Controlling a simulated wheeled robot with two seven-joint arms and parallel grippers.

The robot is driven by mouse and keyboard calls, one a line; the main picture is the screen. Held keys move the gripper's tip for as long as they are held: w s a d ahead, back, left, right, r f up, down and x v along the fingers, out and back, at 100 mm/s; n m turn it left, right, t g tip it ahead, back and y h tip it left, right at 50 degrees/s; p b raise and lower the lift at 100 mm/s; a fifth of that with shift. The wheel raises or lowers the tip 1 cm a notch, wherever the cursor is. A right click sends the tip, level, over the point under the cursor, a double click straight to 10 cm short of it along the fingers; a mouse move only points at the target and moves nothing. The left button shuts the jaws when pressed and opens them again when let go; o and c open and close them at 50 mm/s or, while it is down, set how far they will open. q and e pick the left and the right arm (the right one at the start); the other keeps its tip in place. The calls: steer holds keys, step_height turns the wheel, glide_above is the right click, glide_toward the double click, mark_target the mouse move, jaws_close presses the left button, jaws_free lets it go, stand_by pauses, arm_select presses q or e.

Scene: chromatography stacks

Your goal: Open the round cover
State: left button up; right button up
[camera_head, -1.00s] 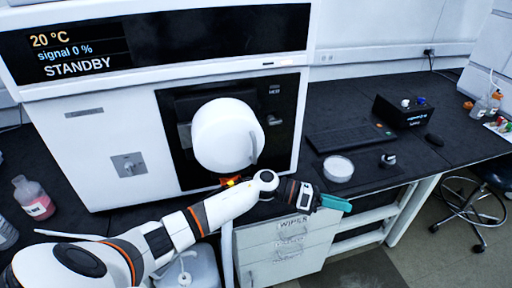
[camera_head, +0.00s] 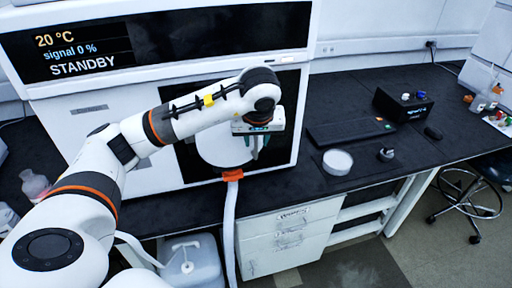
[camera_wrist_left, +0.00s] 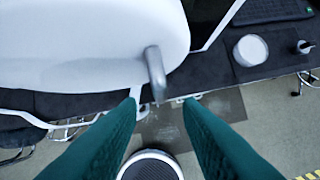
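The round white cover (camera_head: 222,148) is on the front of the large white instrument and looks closed. My arm and gripper hide part of it. In the left wrist view the cover (camera_wrist_left: 85,45) fills the upper left, with its grey handle (camera_wrist_left: 155,72) standing at its right edge. My left gripper (camera_head: 257,148) is in front of the cover's right side. In the left wrist view its green fingers (camera_wrist_left: 160,105) are spread apart, with the handle's end in line with the gap between them. I cannot tell whether they touch it. My right gripper is not in view.
The instrument's display (camera_head: 150,38) reads STANDBY. A white round dish (camera_head: 337,162), a small dark knob-like item (camera_head: 386,154), a keyboard (camera_head: 350,132) and a black box (camera_head: 402,104) are on the dark bench. A stool (camera_head: 472,195) stands at right.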

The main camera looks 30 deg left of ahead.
mark_target(256, 146)
arm_select(q)
steer(key=x, duration=0.6)
steer(key=shift+p, duration=0.4)
steer(key=shift+c, duration=0.5)
jaws_close()
